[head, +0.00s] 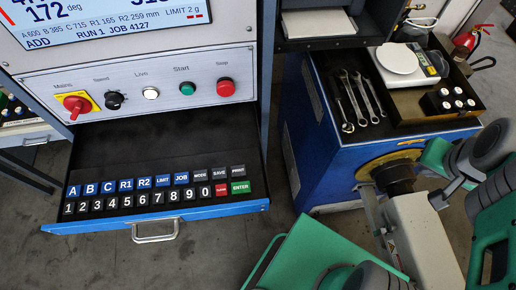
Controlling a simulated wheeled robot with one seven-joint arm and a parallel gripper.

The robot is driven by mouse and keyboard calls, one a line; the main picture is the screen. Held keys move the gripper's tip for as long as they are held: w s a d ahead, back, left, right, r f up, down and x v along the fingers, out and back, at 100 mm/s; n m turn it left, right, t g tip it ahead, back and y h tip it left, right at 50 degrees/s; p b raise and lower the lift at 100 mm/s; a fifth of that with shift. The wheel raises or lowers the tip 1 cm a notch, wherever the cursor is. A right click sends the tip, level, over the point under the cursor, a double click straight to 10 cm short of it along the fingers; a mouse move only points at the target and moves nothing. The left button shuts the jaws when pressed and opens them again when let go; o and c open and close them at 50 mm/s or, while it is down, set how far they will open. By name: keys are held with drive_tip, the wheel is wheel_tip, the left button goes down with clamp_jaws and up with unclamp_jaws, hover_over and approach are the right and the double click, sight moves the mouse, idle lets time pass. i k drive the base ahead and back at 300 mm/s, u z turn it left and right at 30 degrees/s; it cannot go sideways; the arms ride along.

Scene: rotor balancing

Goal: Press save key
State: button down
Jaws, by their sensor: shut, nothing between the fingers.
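The save key (219,172) is a small dark key with white lettering in the upper row of the keyboard, between the mode key (200,175) and the print key (238,170). Nothing covers it. The keyboard lies in an open black drawer (130,152) with a blue front edge, below the control panel. My gripper (441,199) is at the right of the head view, at the end of my grey and green arm, far to the right of the keys and touching none of them. It looks shut and empty; its tips are small and partly lost against the pale housing behind.
The control panel (140,112) above the drawer carries a red switch, a knob and buttons. A drawer handle (155,232) juts out in front. A blue cabinet (310,160) with wrenches (358,98) and a scale (405,62) stands right. Floor shows between drawer and cabinet.

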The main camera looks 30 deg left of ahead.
sight(220, 173)
drive_tip(key=z, duration=0.15)
drive_tip(key=k, duration=1.5)
drive_tip(key=u, duration=2.15)
drive_tip(key=i, duration=0.5)
drive_tip(key=z, duration=0.05)
